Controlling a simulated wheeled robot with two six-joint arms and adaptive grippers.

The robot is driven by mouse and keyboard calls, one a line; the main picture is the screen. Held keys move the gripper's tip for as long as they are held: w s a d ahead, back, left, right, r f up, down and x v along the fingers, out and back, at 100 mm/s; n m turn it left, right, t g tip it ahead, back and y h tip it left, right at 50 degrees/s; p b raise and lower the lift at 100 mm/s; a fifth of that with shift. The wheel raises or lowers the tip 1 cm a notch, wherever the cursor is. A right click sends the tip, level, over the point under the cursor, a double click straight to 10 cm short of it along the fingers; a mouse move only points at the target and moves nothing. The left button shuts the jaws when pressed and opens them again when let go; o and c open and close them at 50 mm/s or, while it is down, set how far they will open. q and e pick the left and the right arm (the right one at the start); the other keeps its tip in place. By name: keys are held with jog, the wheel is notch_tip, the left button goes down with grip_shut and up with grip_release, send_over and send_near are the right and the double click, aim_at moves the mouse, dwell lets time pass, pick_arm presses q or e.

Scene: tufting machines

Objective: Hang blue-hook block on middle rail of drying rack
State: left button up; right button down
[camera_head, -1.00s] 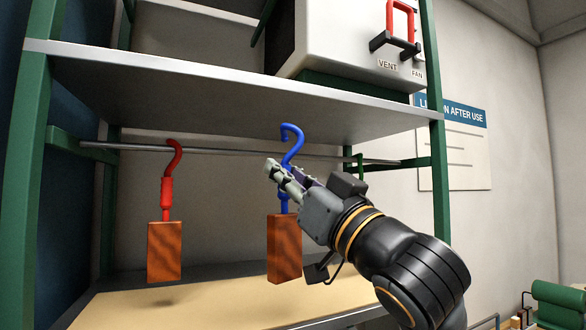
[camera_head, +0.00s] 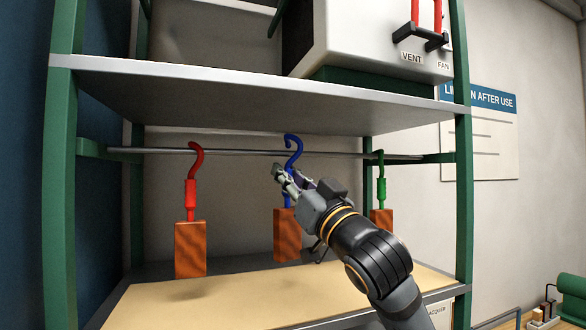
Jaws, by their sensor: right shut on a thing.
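The blue-hook block is a brown wood block (camera_head: 287,236) with a blue hook (camera_head: 294,146) on top. It hangs upright in my right gripper (camera_head: 285,180), which is shut on its stem just below the hook. The hook's curve is at the height of the grey rail (camera_head: 240,153) under the rack's shelf. I cannot tell whether the hook touches the rail or is in front of it. The drying rack has green posts (camera_head: 464,200). My left gripper is not in view.
A red-hook block (camera_head: 191,250) hangs on the rail at the left. A green-hook block (camera_head: 381,222) hangs at the right, partly behind my arm. A shelf (camera_head: 250,95) lies close above the rail, bearing a white vent box (camera_head: 370,40). A tan board (camera_head: 200,305) lies below.

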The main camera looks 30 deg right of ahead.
jog(key=shift+w+d+f+b, duration=0.25)
jog(key=shift+w+f+b, duration=0.1)
jog(key=shift+w+f, duration=0.55)
jog(key=shift+w+r, duration=0.1)
jog(key=shift+r, duration=0.1)
jog(key=c, duration=1.2)
grip_release()
jog(key=shift+w, duration=0.1)
